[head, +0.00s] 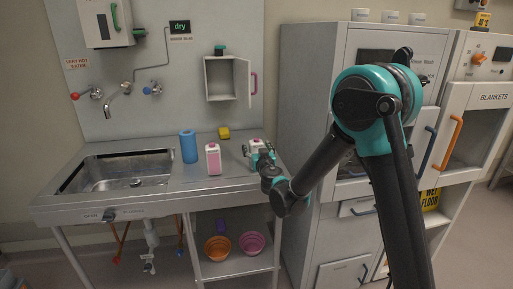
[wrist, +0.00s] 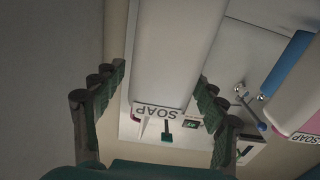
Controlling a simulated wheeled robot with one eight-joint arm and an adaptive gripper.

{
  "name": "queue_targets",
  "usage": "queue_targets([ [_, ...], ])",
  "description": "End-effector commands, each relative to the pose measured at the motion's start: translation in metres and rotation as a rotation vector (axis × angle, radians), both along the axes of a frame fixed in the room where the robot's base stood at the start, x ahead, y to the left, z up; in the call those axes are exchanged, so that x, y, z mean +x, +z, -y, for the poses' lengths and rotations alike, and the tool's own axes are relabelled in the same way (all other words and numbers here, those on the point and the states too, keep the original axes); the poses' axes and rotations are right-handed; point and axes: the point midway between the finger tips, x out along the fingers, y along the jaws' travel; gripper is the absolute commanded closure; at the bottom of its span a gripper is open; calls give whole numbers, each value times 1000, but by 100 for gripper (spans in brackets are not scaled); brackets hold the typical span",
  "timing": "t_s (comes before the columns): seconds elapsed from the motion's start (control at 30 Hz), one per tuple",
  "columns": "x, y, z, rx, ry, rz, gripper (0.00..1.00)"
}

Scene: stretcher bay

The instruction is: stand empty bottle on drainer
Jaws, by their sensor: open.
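In the head view a white and pink bottle (head: 213,160) stands upright on the steel drainer surface (head: 185,183), right of the basin. A second pale bottle (head: 256,145) is at the counter's right end, partly hidden by my gripper (head: 262,158). In the wrist view my gripper (wrist: 157,100) is open, its fingers apart on either side of a broad white bottle body (wrist: 165,50) with a SOAP label. I cannot tell whether the fingers touch it. Another SOAP bottle shows at the wrist view's right edge (wrist: 302,105). I cannot tell from these views which bottle is empty.
A blue cylinder (head: 188,146) and a yellow sponge (head: 224,132) stand on the counter. The sink basin (head: 120,171) is at left, with a tap (head: 115,104) above. An open wall cabinet (head: 221,79) hangs behind. A tall grey cabinet (head: 310,100) stands close right of the counter.

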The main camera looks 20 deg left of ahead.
Motion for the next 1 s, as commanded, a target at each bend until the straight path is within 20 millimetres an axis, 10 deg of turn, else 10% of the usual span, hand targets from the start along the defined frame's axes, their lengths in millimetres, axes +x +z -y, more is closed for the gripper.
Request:
queue_targets([
  [1.0,-102,3,63,0,0,0,28],
])
